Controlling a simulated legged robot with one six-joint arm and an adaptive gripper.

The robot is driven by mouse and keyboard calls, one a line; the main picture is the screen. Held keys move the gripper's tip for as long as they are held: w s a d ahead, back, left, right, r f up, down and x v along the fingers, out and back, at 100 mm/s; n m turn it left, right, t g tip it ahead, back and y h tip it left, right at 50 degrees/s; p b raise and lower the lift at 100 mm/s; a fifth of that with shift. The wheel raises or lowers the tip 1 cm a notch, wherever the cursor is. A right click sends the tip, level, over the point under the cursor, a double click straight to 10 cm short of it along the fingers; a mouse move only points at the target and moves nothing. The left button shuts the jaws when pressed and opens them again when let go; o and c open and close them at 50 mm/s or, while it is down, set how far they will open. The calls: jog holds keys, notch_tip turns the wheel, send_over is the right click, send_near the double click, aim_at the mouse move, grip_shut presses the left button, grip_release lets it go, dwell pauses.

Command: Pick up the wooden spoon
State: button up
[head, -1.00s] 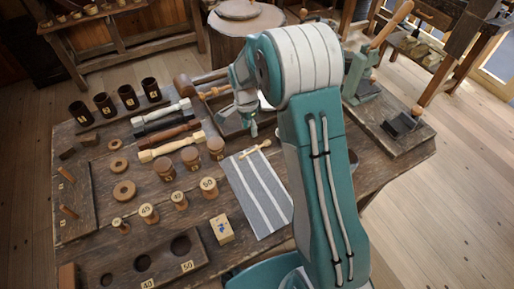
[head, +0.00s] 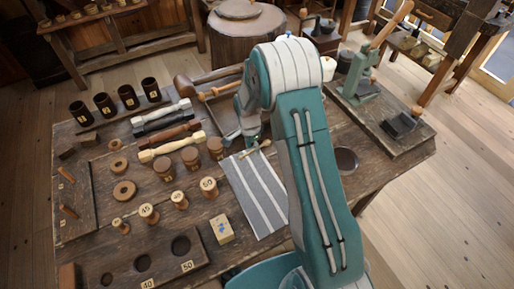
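The small wooden spoon (head: 262,147) lies at the upper end of the grey striped cloth (head: 255,194) on the workbench. My gripper (head: 252,142) points down at the spoon, close above it or touching it; I cannot tell which. The fingers are small and partly hidden by my own arm, so their opening is not clear. The spoon appears to rest on the cloth.
A small block (head: 222,229) sits beside the cloth. A dark bowl (head: 346,159) is right of my arm.

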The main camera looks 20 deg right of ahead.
grip_shut()
jog(key=shift+r, duration=0.15)
